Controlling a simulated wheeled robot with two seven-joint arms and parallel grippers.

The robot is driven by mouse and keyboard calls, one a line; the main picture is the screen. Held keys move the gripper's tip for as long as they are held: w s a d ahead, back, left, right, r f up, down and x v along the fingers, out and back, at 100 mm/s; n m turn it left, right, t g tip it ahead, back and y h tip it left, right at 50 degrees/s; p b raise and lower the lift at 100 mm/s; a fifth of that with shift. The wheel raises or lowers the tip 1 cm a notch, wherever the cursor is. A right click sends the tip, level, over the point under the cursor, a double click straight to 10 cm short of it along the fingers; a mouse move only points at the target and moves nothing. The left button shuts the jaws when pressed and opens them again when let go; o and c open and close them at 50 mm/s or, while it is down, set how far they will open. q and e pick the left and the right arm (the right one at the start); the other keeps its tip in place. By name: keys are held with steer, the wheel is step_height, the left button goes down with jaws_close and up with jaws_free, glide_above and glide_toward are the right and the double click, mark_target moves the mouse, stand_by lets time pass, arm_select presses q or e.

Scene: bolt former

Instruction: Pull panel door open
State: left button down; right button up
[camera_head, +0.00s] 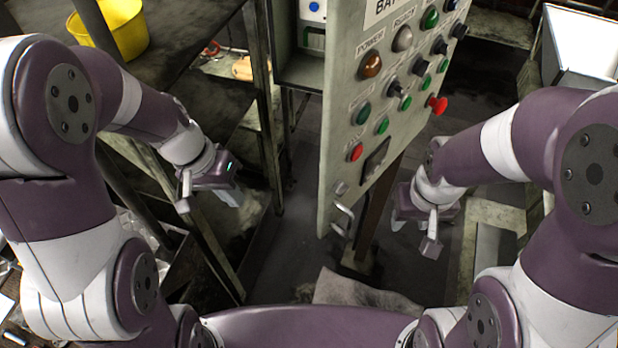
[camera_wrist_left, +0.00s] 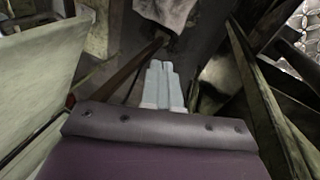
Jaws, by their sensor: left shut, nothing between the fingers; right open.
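The panel door (camera_head: 345,130) is a grey-green plate with coloured buttons and switches. It stands swung out at an angle from the cabinet (camera_head: 300,68) behind it. Its metal handle (camera_head: 343,218) is at the lower edge. My left gripper (camera_head: 230,196) is to the left of the door, apart from it, shut and empty. Its closed fingers (camera_wrist_left: 162,85) show in the left wrist view, with a pale flat surface, likely the door (camera_wrist_left: 40,65), at the left. My right gripper (camera_head: 428,222) is right of the door, open; its fingertips are hard to make out.
A metal shelf rack (camera_head: 262,100) stands left of the door, close to my left gripper. A yellow bucket (camera_head: 122,28) sits on its upper shelf. A pale cloth (camera_head: 355,290) lies below the door. A white box (camera_head: 580,50) is at the upper right. Floor shows between rack and door.

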arm_select(q)
steer(key=w+d+r+m+h, duration=0.2)
steer(key=d+r+m+h, duration=0.1)
steer(key=d+r+m, duration=0.25)
steer(key=s+d+f+m+b, duration=0.2)
steer(key=d+f+b, duration=0.6)
steer(key=b, duration=0.5)
steer(key=shift+s+d+h+b, duration=0.3)
steer(key=shift+s+d+b, duration=0.05)
steer(key=shift+s+d, duration=0.2)
arm_select(e)
step_height(320, 180, down, 12)
steer(key=shift+d, duration=0.15)
arm_select(q)
steer(key=shift+w, duration=0.15)
